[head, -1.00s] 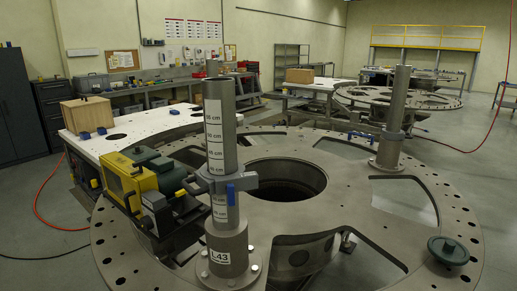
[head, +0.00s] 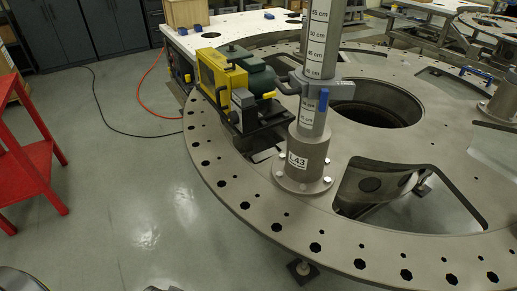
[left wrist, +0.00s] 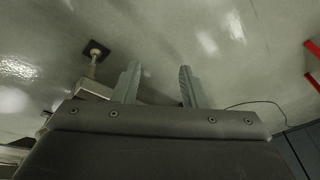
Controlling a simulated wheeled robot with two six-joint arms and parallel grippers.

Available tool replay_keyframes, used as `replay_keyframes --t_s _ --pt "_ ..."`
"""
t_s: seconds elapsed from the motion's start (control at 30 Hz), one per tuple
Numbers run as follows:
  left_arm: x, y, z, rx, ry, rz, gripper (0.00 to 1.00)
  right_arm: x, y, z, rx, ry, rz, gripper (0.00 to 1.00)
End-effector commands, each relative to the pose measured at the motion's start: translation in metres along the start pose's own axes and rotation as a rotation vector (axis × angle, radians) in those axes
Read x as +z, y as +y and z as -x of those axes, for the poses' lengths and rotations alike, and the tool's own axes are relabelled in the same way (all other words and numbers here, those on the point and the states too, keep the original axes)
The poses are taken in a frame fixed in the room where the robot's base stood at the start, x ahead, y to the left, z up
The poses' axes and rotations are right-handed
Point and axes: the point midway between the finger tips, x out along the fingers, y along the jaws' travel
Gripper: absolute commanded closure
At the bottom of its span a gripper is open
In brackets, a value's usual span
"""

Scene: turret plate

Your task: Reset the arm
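My left gripper (left wrist: 159,82) shows in the left wrist view with its two fingers apart and nothing between them. Bare grey floor (left wrist: 210,60) lies beyond the fingers, and a support foot (left wrist: 95,52) stands on it to their left. In the head view only small parts of what may be my arm show at the bottom left edge, and no fingers can be made out there. My right gripper is in neither view.
The round turret plate (head: 228,190) fills the right of the head view. It carries a graduated post (head: 318,60) on a base marked L43 and a yellow machine (head: 222,75). A red stand (head: 30,150) is at left. Open floor (head: 140,190) lies between.

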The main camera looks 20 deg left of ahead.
Motion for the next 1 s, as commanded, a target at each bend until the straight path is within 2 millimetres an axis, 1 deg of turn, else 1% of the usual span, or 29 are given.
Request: replay_keyframes --t_s 0.03,0.2,0.3,0.37,0.4,0.5,0.57,0.6,0.67,0.7,0.8,0.9,1.0 --pt "0.009 0.002 -0.025 0.003 -0.015 0.001 0.61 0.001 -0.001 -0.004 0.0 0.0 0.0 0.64" --pt "0.037 0.008 -0.09 0.011 -0.042 0.0 0.61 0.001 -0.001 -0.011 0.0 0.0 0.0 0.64" --pt "0.06 0.012 -0.124 0.015 -0.06 0.0 0.61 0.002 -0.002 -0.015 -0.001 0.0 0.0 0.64" --pt "0.073 0.014 -0.143 0.018 -0.069 -0.001 0.61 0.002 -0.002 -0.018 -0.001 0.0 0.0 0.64" --pt "0.084 0.016 -0.156 0.019 -0.077 -0.001 0.61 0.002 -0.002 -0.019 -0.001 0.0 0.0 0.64" --pt "0.111 0.02 -0.183 0.024 -0.093 -0.002 0.61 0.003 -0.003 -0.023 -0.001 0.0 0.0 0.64" --pt "0.129 0.023 -0.198 0.027 -0.104 -0.003 0.61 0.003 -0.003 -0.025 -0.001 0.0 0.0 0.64" --pt "0.14 0.025 -0.207 0.029 -0.11 -0.003 0.61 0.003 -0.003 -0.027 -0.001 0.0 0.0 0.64" --pt "0.159 0.027 -0.219 0.031 -0.12 -0.004 0.61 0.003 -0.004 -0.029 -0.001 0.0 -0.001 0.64" --pt "0.171 0.029 -0.227 0.033 -0.128 -0.005 0.61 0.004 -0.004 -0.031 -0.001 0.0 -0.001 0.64" --pt "0.2 0.033 -0.241 0.037 -0.142 -0.006 0.61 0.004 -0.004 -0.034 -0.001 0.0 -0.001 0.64" --pt "0.224 0.036 -0.249 0.04 -0.154 -0.007 0.61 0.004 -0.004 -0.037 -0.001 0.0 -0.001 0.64" --pt "0.24 0.037 -0.253 0.042 -0.16 -0.009 0.61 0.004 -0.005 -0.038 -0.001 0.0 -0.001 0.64"
